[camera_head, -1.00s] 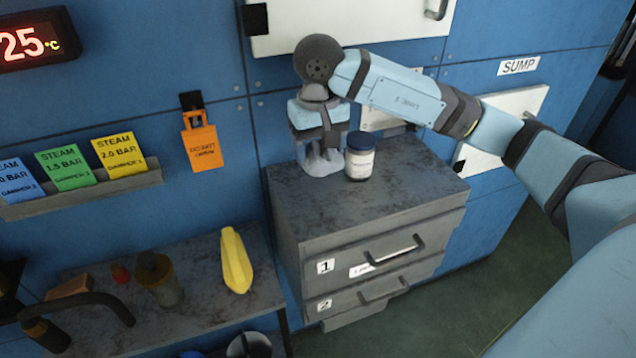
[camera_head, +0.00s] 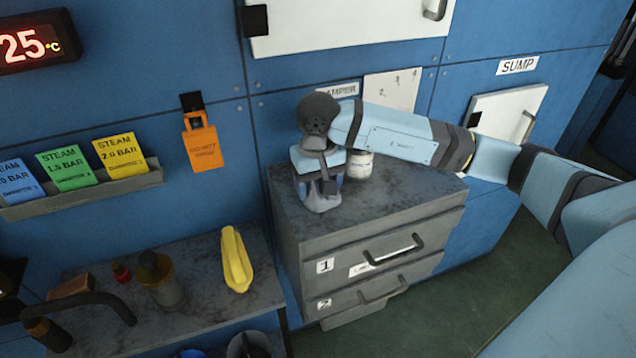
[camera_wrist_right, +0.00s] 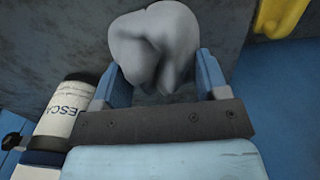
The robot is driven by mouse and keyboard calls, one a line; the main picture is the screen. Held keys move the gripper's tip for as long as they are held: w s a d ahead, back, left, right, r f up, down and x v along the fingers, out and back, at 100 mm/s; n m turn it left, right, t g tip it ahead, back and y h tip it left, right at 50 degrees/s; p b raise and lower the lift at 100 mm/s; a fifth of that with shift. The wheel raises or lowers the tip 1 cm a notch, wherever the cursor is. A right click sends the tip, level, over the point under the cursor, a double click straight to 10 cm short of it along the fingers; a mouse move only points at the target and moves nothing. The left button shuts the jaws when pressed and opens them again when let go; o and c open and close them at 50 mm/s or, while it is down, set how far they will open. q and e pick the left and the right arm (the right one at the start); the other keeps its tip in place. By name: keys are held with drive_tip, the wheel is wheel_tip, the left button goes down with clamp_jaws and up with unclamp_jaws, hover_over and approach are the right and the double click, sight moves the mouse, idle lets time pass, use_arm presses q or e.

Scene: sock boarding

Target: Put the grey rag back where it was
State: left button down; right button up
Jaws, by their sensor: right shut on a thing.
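The grey rag (camera_head: 322,202) is bunched up and hangs in my right gripper (camera_head: 318,183), over the left part of the grey drawer cabinet's top (camera_head: 400,203). I cannot tell whether the rag touches the cabinet top. In the right wrist view the rag (camera_wrist_right: 165,42) is pinched between the two blue fingers of my right gripper (camera_wrist_right: 163,80). My left gripper is in neither view.
A white labelled jar (camera_head: 358,167) stands on the cabinet close to the rag, partly behind my right arm; its label shows in the right wrist view (camera_wrist_right: 57,112). A yellow object (camera_head: 236,260) lies on the lower bench (camera_head: 205,307) to the left. The cabinet top's front right is clear.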

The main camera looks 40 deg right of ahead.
sight(318, 184)
drive_tip(key=o, duration=0.9)
drive_tip(key=shift+f, duration=0.1)
wheel_tip(318, 184, up, 12)
drive_tip(key=shift+b, duration=0.4)
